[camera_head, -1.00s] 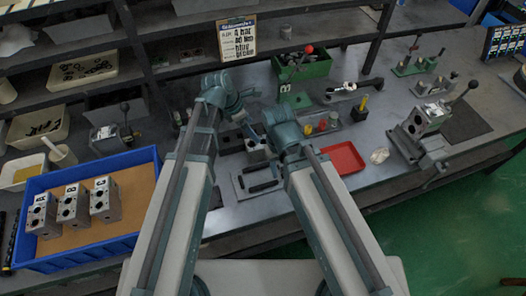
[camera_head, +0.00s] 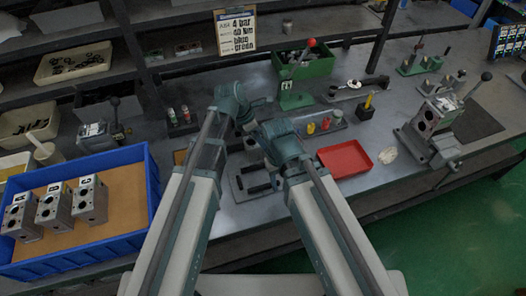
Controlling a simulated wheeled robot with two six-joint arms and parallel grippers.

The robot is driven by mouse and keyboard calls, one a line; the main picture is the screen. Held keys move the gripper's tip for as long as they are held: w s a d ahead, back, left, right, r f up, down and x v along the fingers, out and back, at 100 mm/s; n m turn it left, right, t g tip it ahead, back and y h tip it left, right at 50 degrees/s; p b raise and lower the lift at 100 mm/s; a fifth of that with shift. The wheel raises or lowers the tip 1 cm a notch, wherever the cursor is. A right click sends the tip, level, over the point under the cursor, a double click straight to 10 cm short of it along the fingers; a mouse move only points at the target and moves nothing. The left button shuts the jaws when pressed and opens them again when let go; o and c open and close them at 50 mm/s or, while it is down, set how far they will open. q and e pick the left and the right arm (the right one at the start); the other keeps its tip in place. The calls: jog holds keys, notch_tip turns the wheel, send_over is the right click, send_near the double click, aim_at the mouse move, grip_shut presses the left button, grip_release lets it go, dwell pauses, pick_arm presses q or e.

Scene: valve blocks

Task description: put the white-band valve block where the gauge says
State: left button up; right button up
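Three grey valve blocks with lettered white top labels stand in the blue tray: left block (camera_head: 22,217), middle block (camera_head: 54,207), right block (camera_head: 90,200). I cannot make out a white band on any of them. A white round dial (camera_head: 353,85), which may be the gauge, lies on a dark tool at the back; its reading is too small to read. My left gripper (camera_head: 246,122) and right gripper (camera_head: 244,134) are close together above the bench's middle, mostly hidden by my arm links. I cannot see their fingers or any held block.
The blue tray (camera_head: 152,190) is at the left. A printed sign (camera_head: 236,33) hangs on the shelf. A green bin (camera_head: 318,66), green stand (camera_head: 292,98), red tray (camera_head: 345,160) and dark slotted fixture (camera_head: 238,190) are around the arms. A clamped block (camera_head: 432,118) stands at the right.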

pick_arm(q)
jog(key=shift+b+x, duration=0.6)
jog(key=shift+x, duration=0.55)
jog(key=shift+a, duration=0.1)
jog(key=shift+r, duration=0.1)
grip_shut()
